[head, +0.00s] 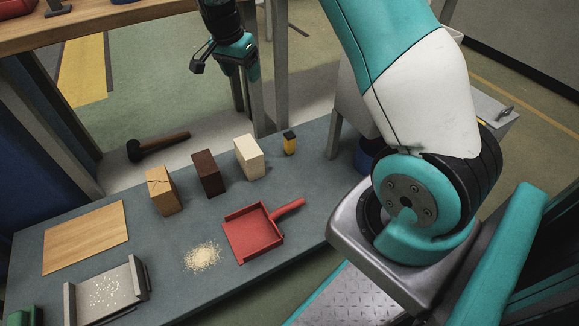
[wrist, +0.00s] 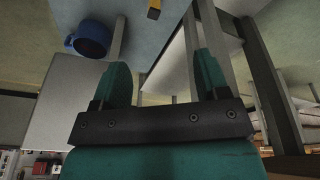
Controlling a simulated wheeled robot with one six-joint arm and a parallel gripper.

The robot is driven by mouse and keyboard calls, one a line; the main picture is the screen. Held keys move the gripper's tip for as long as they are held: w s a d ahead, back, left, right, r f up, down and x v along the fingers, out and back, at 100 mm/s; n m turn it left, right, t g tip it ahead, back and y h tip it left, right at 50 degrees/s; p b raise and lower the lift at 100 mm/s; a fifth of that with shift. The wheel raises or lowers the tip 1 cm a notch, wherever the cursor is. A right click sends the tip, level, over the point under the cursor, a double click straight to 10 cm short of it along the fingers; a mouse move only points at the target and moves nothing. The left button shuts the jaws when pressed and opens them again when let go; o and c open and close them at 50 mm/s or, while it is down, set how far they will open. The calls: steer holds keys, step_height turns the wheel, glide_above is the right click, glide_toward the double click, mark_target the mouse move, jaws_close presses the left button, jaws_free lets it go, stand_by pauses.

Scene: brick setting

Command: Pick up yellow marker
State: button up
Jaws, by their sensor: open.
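The yellow marker (head: 289,145) is a short, upright yellow piece with a black top, standing on the grey-blue bench (head: 330,185) at the right end of a row of blocks. In the wrist view the marker (wrist: 154,9) shows only partly, at the top edge. My gripper (head: 243,72) hangs above and behind the bench, up and to the left of the marker in the head view, and apart from it. In the wrist view my gripper (wrist: 163,72) has its two teal fingers spread wide with nothing between them.
A white block (head: 249,158), a brown block (head: 208,174) and a cracked wooden block (head: 163,191) stand left of the marker. A red dustpan (head: 252,234) lies in front. A hammer (head: 158,145) lies behind. A blue mug (wrist: 92,40) is nearby.

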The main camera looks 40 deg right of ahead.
steer(key=w+d+f+m+g+h+b, duration=0.1)
steer(key=d+f+m+b, duration=0.2)
steer(key=d+f, duration=0.35)
steer(key=w+d+f+m+h+b, duration=0.1)
steer(key=d+f+m+b, duration=0.25)
steer(key=f, duration=0.65)
steer(key=b, duration=0.5)
glide_toward(289, 134)
steer(key=x, duration=0.5)
steer(key=shift+w+a+f, duration=0.15)
steer(key=shift+w+a, duration=0.15)
steer(key=b+x, duration=0.1)
steer(key=x, duration=0.1)
steer(key=b+x, duration=0.1)
steer(key=x, duration=0.1)
steer(key=b+x, duration=0.1)
steer(key=shift+s+d+f+b, duration=0.25)
steer(key=shift+s+d+b, duration=0.1)
steer(key=shift+r, duration=0.1)
steer(key=c, duration=1)
